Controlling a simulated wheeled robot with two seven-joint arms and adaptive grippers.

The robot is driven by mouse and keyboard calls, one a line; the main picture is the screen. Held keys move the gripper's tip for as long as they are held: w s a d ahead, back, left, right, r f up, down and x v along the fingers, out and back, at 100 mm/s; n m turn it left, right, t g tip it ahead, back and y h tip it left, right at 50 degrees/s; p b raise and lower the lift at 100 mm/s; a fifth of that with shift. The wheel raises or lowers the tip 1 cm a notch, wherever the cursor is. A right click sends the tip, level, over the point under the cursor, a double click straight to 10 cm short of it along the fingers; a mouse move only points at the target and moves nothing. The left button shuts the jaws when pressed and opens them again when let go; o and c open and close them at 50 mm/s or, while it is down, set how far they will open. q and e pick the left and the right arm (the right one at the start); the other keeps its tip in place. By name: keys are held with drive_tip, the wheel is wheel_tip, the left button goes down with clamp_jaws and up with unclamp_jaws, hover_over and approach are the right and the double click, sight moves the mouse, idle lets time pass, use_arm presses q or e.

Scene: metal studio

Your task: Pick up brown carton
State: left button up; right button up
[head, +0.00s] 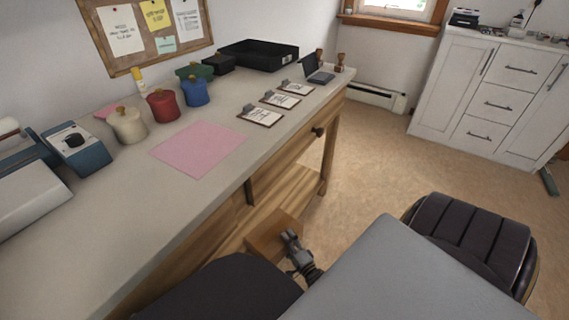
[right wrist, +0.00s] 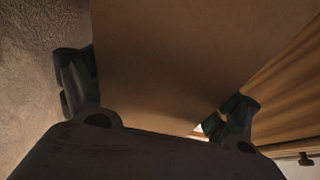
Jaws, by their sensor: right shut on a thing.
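The brown carton (head: 266,238) shows in the head view beside the front of the wooden desk, below the level of its top. My right gripper (head: 292,241) is at the carton's right side and partly covers it. In the right wrist view the carton (right wrist: 165,65) fills the middle of the picture. The fingers of my right gripper (right wrist: 160,98) stand on either side of it, shut on it. Whether the carton rests on something or hangs free cannot be told. My left gripper is not in view.
The desk's top (head: 225,205) holds a pink sheet (head: 199,150), several coloured pots, clipboards and a black tray (head: 258,55). The desk's wooden front is close to the carton. A white cabinet (head: 490,95) stands at the far right. Open floor (head: 375,150) lies between.

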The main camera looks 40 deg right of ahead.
sight(287, 228)
drive_tip(key=shift+r+p, duration=0.9)
drive_tip(key=shift+r, duration=0.45)
wheel_tip(287, 228, up, 4)
drive_tip(key=p, duration=0.3)
drive_tip(key=shift+r, duration=0.15)
drive_tip(key=shift+r+p, duration=0.75)
drive_tip(key=shift+r, duration=0.6)
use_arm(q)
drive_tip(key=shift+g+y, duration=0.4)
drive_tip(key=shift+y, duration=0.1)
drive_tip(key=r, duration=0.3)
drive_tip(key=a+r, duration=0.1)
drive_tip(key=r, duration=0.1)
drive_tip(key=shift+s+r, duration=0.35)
use_arm(e)
drive_tip(key=shift+r, duration=0.15)
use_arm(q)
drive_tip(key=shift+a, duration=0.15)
